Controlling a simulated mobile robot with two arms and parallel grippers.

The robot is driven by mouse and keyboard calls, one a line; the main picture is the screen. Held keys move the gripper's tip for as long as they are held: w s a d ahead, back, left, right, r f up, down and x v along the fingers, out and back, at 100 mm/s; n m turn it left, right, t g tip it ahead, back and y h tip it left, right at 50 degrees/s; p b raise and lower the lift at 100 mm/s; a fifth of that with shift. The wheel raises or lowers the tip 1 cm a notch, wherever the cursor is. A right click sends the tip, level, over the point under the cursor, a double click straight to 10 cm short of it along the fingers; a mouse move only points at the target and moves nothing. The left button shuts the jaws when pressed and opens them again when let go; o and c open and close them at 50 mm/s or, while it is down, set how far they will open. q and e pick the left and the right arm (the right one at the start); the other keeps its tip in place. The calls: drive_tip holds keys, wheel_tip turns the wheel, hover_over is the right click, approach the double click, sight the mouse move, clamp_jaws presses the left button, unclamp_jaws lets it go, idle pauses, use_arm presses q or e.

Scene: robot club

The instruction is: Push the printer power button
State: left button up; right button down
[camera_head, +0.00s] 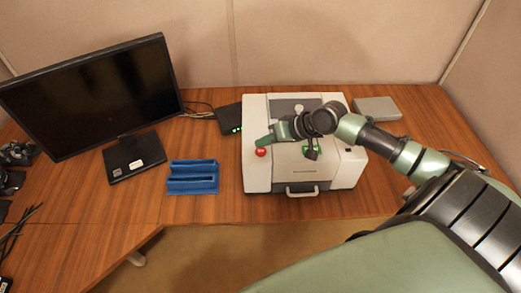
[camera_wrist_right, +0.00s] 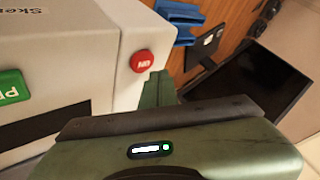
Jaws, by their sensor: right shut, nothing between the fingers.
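The printer (camera_head: 349,180), a white and grey box-like machine, stands on the desk in the head view. A round red button (camera_head: 261,152) is at its front left, and a green button (camera_head: 310,150) is at the middle of its front. My right gripper (camera_head: 263,141) reaches over the printer from the right. It is shut and empty, with its fingertips close to the red button; I cannot tell whether they touch. The right wrist view shows the red button (camera_wrist_right: 142,61) with partly legible lettering, beside the fingers (camera_wrist_right: 155,90), and part of the green button (camera_wrist_right: 12,88). My left gripper is out of view.
A monitor (camera_head: 90,95) stands on the left of the wooden desk (camera_head: 95,210). A blue holder (camera_head: 193,178) is left of the printer. A black box with green lights (camera_head: 228,118) is behind it, and a grey box (camera_head: 377,108) sits at right.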

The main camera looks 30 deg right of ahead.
sight(264, 152)
drive_tip(key=shift+f, duration=0.15)
idle(0.4)
drive_tip(key=shift+f, duration=0.3)
drive_tip(key=shift+f, duration=0.5)
idle(0.6)
drive_tip(key=shift+r, duration=0.1)
drive_tip(key=shift+r+p, duration=0.85)
drive_tip(key=shift+p, duration=0.1)
wheel_tip(264, 152, up, 6)
drive_tip(key=p, duration=0.6)
